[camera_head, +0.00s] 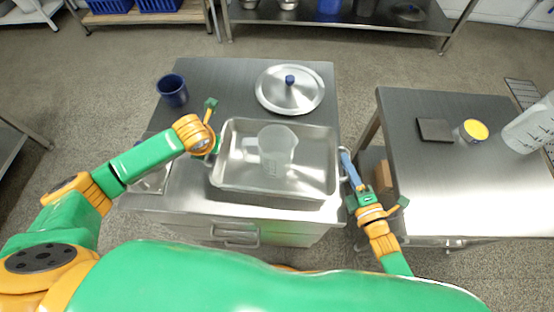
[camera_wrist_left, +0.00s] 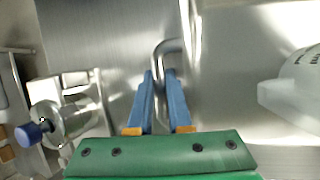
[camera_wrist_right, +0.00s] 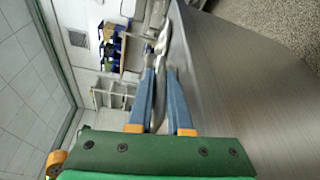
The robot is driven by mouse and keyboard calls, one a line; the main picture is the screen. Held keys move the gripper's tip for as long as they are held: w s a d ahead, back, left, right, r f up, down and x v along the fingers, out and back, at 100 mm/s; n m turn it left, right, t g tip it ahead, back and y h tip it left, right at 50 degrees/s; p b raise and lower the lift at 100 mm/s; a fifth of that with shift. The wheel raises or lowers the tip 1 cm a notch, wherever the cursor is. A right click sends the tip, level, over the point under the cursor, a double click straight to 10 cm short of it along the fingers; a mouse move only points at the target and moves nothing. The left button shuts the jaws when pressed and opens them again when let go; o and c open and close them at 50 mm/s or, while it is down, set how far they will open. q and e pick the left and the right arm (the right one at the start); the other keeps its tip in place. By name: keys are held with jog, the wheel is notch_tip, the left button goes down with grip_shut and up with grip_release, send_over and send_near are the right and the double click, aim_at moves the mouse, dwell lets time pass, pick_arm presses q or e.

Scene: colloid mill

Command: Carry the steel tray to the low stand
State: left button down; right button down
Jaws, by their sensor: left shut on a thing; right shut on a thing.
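The steel tray (camera_head: 314,170) is over the steel cabinet top in the head view, with a clear measuring jug (camera_head: 276,150) lying or standing in it. I cannot tell whether the tray rests on the top or hangs just above it. My left gripper (camera_wrist_left: 160,75) is shut on the tray's left handle (camera_wrist_left: 168,46); in the head view my wrist partly hides it. My right gripper (camera_head: 346,160) is shut on the right handle, which also shows between the blue fingers in the right wrist view (camera_wrist_right: 160,62). I cannot tell which surface is the low stand.
A steel lid (camera_head: 290,95) with a blue knob and a blue cup (camera_head: 172,91) stand behind the tray on the cabinet (camera_head: 225,75). The steel table at right (camera_head: 450,190) holds a dark pad (camera_head: 435,130), a yellow-topped jar (camera_head: 472,131) and a clear container (camera_head: 530,127). Its front is clear.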

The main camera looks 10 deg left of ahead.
pick_arm(q)
jog(key=shift+r, duration=0.1)
dwell(0.7)
